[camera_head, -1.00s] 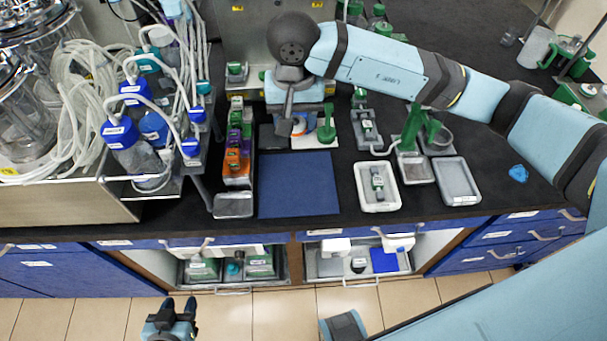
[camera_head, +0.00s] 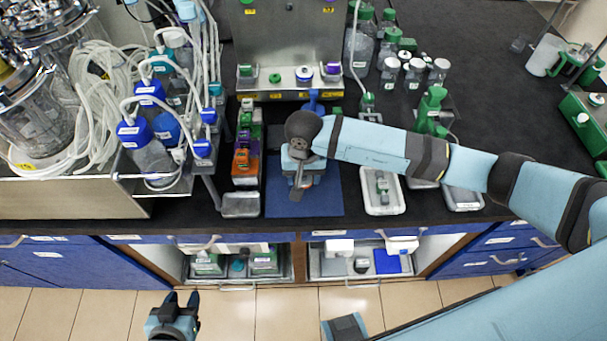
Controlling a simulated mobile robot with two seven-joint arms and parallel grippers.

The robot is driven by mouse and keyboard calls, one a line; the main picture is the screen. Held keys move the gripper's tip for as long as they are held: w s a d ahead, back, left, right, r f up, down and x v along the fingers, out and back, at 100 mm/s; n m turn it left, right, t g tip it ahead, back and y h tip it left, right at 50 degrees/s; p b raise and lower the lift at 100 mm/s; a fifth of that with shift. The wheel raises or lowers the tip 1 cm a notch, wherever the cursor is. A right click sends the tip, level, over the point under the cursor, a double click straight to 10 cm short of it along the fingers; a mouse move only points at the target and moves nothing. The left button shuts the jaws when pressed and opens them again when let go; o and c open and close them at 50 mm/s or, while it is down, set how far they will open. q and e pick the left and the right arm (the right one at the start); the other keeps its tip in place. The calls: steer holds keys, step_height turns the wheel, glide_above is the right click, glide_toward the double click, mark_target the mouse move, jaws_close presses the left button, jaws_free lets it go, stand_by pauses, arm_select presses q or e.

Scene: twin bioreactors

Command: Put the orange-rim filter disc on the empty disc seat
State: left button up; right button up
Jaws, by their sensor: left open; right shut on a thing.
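My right gripper (camera_head: 297,190) hangs over the blue mat (camera_head: 325,205), pointing down. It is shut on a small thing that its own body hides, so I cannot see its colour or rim. No orange-rim filter disc can be made out now. A steel ledge (camera_head: 262,86) at the back carries several small round parts, among them a green one (camera_head: 275,78), a white-and-blue one (camera_head: 304,73) and a purple one (camera_head: 332,67). I cannot tell which spot is the empty disc seat. My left gripper (camera_head: 182,298) is open and empty, low in front of the cabinets.
A rack of coloured blocks (camera_head: 246,165) stands left of the mat. A white tray (camera_head: 383,207) with a small grey-green item lies right of it. Blue-capped bottles and tubing (camera_head: 150,155) crowd the left. My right arm crosses the bench from the right, covering part of it.

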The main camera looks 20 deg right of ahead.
steer(key=shift+f, duration=0.35)
steer(key=shift+f, duration=0.1)
steer(key=shift+f, duration=0.1)
steer(key=o, duration=0.9)
